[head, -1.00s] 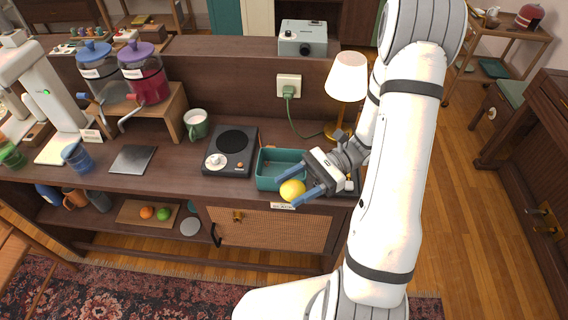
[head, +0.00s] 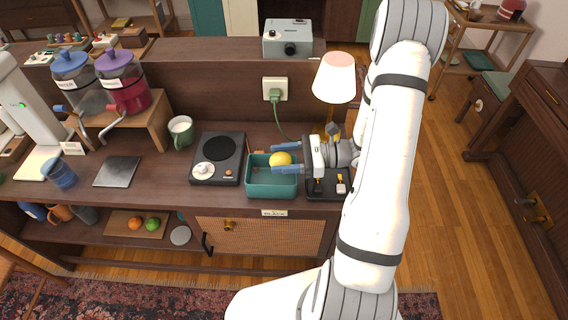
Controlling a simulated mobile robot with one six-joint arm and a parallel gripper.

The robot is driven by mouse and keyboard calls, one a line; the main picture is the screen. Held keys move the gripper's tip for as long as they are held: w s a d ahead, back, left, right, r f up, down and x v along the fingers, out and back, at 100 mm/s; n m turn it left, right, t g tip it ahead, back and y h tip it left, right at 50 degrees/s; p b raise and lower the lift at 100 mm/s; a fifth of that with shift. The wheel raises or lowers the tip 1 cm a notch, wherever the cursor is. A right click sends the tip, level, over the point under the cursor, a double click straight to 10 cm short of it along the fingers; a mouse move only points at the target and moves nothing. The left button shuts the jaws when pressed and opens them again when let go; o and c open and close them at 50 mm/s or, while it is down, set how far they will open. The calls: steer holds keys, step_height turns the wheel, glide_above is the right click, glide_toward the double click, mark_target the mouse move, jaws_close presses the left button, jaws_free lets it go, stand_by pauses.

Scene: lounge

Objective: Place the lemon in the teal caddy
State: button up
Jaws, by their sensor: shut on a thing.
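The yellow lemon (head: 281,159) is between the blue fingers of my gripper (head: 280,159), which is shut on it. The teal caddy (head: 271,190) is an open rectangular box on the counter, near its front edge. In the head view the lemon shows over the back part of the caddy's opening. Its exact height above the caddy floor is hard to tell. My gripper reaches in from the right, with its fingers pointing left across the caddy. Part of the caddy's inside is hidden by the fingers.
A hot plate (head: 218,158) stands close on the caddy's left. A black tray (head: 324,192) with small items is close on its right. A lit lamp (head: 334,80) stands behind my gripper. A green mug (head: 181,132) is farther left.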

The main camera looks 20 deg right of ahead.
step_height(320, 180, down, 3)
steer(key=shift+r, duration=0.1)
steer(key=shift+f, duration=0.2)
steer(key=shift+f+b, duration=0.45)
steer(key=shift+f, duration=0.05)
steer(key=shift+s, duration=0.1)
steer(key=o, duration=0.9)
steer(key=shift+f, duration=0.1)
steer(key=shift+o, duration=0.6)
steer(key=shift+s, duration=0.1)
